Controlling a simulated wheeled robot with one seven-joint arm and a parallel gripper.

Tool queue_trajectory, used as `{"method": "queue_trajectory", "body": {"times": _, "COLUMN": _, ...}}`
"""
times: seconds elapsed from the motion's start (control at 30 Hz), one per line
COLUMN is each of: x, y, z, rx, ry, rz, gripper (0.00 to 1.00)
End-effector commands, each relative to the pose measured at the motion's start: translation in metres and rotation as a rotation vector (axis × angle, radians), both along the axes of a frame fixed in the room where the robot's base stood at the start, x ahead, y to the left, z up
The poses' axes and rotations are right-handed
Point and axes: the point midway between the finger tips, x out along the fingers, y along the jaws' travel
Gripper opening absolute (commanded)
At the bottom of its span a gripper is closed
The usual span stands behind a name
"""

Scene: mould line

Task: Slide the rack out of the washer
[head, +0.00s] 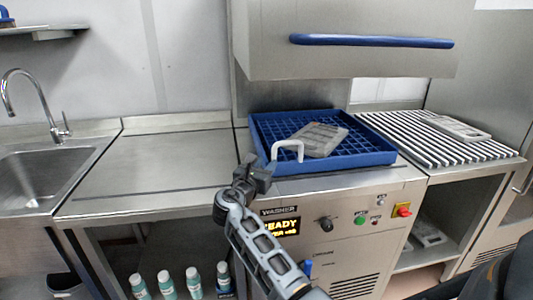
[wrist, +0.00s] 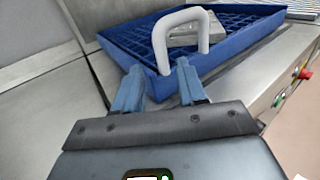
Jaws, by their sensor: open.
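The blue rack (head: 378,158) sits in the washer (head: 345,215) under its raised hood, holding a grey mould (head: 318,138). A white arched handle (head: 287,144) stands at the rack's front left. My gripper (head: 262,168) is at the rack's front left corner. In the wrist view my gripper (wrist: 158,70) is open, and the handle's left leg shows between the two fingertips. I cannot tell whether they touch it.
A bare steel counter (head: 150,170) lies left of the washer, with a sink (head: 40,175) beyond it. A slatted rack surface (head: 430,150) with another grey mould (head: 455,127) is on the right. The blue hood bar (head: 370,41) is above. Several bottles (head: 167,284) stand below the counter.

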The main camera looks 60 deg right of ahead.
Motion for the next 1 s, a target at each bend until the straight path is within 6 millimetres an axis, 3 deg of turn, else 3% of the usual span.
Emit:
{"method": "queue_trajectory", "body": {"times": 0.5, "x": 0.008, "y": -0.067, "z": 0.001, "rx": -0.001, "ry": 0.001, "rz": -0.002, "gripper": 0.41}}
{"method": "queue_trajectory", "body": {"times": 0.9, "x": 0.009, "y": -0.076, "z": 0.000, "rx": 0.000, "ry": -0.001, "rz": 0.000, "gripper": 0.41}}
{"method": "queue_trajectory", "body": {"times": 1.0, "x": 0.009, "y": -0.075, "z": 0.000, "rx": 0.000, "ry": -0.001, "rz": 0.000, "gripper": 0.32}}
